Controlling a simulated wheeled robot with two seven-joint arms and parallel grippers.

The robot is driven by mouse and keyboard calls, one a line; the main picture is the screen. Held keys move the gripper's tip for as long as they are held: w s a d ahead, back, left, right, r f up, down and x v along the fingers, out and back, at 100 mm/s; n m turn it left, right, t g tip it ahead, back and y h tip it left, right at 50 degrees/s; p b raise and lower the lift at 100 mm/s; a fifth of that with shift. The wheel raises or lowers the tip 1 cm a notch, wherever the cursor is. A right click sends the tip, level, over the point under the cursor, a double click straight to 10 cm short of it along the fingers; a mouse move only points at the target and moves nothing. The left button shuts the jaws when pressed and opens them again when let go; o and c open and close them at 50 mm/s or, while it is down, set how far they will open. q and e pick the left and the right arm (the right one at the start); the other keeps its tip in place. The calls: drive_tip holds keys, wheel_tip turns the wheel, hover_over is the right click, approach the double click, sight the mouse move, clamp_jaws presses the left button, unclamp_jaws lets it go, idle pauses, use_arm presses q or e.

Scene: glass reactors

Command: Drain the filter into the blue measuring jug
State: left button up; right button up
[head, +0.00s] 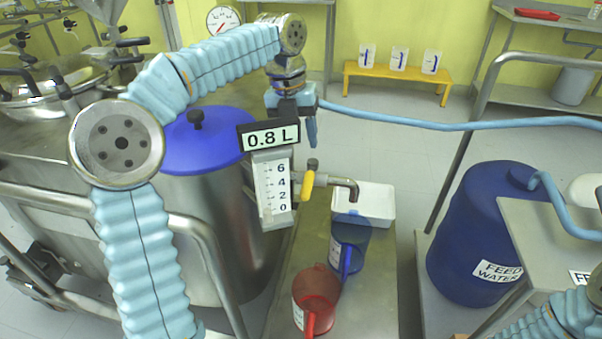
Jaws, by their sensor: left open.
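The filter is most likely the steel vessel (205,240) with a blue lid (200,145). A scale marked 0 to 6 (273,190) is on its side, and a sign (268,136) reads 0.8 L. A yellow valve handle (307,185) sits on the outlet pipe, which ends in a bent spout (351,189). The blue measuring jug (349,245) stands below the spout; I see no liquid stream. My left gripper (298,110) is open and empty above the valve, pointing down; the sign partly hides it. My right gripper is out of view.
A red jug (315,290) stands in front of the blue jug on the steel bench (268,310). A white tray (378,200) lies behind. A blue feed water drum (475,230) stands right. A blue hose (420,124) crosses behind. Steel rails (200,240) flank the vessel.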

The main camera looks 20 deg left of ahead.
sight(307, 180)
use_arm(q)
drive_tip(key=f, duration=0.3)
drive_tip(key=d+f, duration=0.1)
drive_tip(key=f, duration=0.7)
drive_tip(key=shift+w+d+f, duration=0.2)
drive_tip(key=shift+w+d, duration=0.05)
drive_tip(key=shift+d, duration=0.1)
clamp_jaws()
